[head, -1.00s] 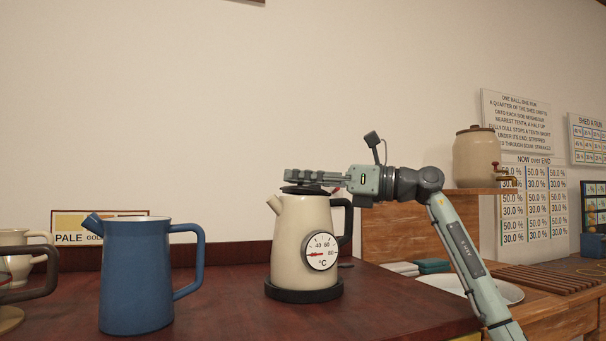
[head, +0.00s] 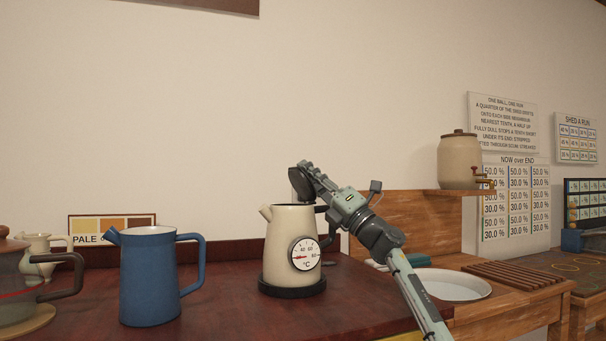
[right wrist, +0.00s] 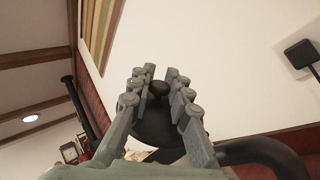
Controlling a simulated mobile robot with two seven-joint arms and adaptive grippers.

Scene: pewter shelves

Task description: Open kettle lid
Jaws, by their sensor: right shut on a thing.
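The cream kettle (head: 282,240) with a round temperature dial stands upright on its dark base (head: 292,288) on the dark red counter. Its dark lid (head: 301,184) is tilted up steeply at the right side of the rim, and the kettle's top is uncovered. My right gripper (head: 307,170) is at the raised lid, its arm reaching up from the lower right. In the right wrist view the fingers (right wrist: 155,88) are shut on the lid's round knob (right wrist: 158,88), with the dark lid (right wrist: 155,125) behind it. The kettle's dark handle is partly hidden by my arm. My left gripper is not in view.
A blue pitcher (head: 150,280) stands left of the kettle, with a glass pot (head: 22,285) and a cream jug (head: 40,256) farther left. A white basin (head: 452,285) and a shelf with a lidded crock (head: 459,162) are at the right. Bare counter lies between pitcher and kettle.

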